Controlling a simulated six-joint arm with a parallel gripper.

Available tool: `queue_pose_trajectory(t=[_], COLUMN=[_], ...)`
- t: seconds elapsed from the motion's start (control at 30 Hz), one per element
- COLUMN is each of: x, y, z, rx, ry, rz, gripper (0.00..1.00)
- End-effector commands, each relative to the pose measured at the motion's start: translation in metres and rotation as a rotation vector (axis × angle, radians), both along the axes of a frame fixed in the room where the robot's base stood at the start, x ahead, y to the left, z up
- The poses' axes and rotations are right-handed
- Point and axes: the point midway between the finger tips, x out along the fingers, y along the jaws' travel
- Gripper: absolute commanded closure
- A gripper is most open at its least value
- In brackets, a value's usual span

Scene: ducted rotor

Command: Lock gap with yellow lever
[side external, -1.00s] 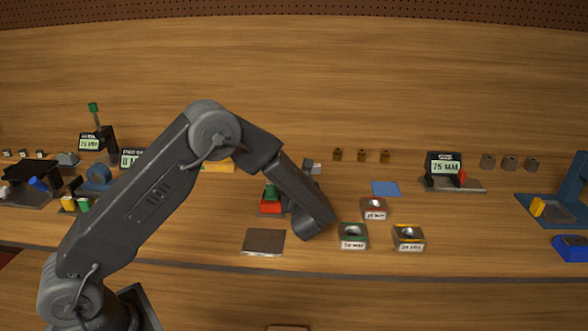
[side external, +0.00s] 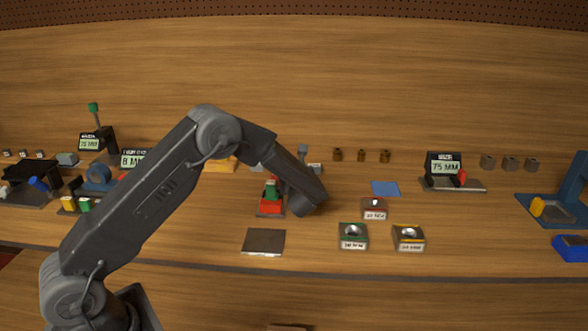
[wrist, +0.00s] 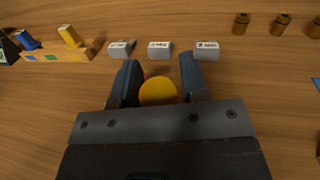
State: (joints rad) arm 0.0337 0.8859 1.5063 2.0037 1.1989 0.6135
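A yellow lever (wrist: 70,36) leans on an orange board (wrist: 55,54) at the upper left of the wrist view, beside a blue lever (wrist: 28,40). The orange board (side external: 222,165) is mostly hidden behind my arm in the side view. My gripper (wrist: 160,66) has its two fingers apart, with a round yellow disc (wrist: 158,91) between them; I cannot tell whether they touch it. The yellow lever is ahead and left of my fingers, apart from them. In the side view my wrist hides most of my gripper.
Three grey labelled blocks, one in the middle (wrist: 160,50), stand ahead of my fingers. A red block with a green top (side external: 271,204) is close to my wrist. Ring blocks (side external: 353,236) stand in front.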

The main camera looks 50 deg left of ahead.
Motion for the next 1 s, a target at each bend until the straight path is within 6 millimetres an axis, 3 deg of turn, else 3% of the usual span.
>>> queue_pose_trajectory(t=[0.07,0.4,0.67,1.0], x=[0.0,0.0,-0.001,-0.013], y=[0.0,0.0,-0.001,-0.012], z=[0.0,0.0,-0.001,-0.005], rx=[0.0,0.0,0.012,0.168], ry=[0.0,0.0,-0.009,-0.162], rz=[0.0,0.0,0.002,0.001], gripper=[0.67,1.0,1.0,1.0])
